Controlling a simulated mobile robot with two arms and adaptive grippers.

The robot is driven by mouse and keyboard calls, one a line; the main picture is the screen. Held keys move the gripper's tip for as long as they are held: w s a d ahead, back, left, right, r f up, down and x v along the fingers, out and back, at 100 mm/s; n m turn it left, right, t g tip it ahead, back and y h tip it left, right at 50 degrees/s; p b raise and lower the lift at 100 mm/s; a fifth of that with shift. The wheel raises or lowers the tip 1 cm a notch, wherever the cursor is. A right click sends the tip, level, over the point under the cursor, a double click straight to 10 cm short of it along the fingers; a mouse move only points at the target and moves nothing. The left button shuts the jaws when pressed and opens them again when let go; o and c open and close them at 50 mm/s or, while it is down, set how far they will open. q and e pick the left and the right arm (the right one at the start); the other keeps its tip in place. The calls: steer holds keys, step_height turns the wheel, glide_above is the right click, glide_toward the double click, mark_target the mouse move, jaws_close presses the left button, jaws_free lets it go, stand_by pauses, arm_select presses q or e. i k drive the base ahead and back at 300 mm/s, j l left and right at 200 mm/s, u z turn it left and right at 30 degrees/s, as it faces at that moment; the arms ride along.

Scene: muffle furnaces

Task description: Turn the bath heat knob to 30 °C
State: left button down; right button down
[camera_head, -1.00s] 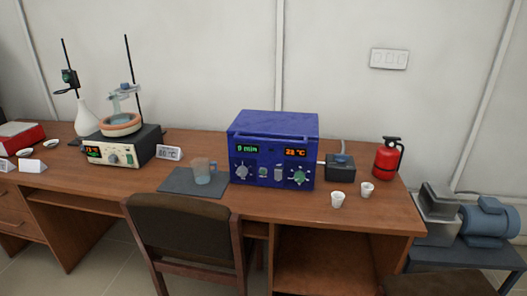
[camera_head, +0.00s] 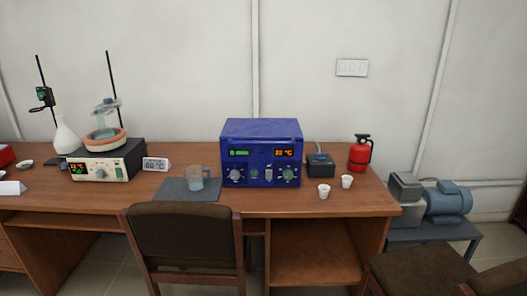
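A blue box-shaped device (camera_head: 262,131) stands on the wooden desk. Its front has a green display (camera_head: 239,153) at left and an orange display (camera_head: 284,153) at right that seems to read about 22 °C. Below them are a grey knob (camera_head: 235,175) at left and a green-centred knob (camera_head: 288,174) at right. Further left, a white-fronted heater (camera_head: 98,171) with an orange display and a knob bears a round bath (camera_head: 105,142). A small card (camera_head: 156,164) beside it reads 60 °C. Neither of my grippers shows in this view.
A glass beaker (camera_head: 195,178) stands on a dark mat (camera_head: 172,190) left of the blue device. Two white cups (camera_head: 324,191), a black box (camera_head: 320,166) and a red extinguisher (camera_head: 360,153) are at right. A chair (camera_head: 184,240) blocks part of the desk front.

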mark_target(288, 173)
steer(key=i+l+z, duration=0.1)
steer(key=i+z, duration=0.25)
steer(key=i, duration=0.15)
steer(key=i+z, duration=0.4)
steer(key=i+j, duration=0.05)
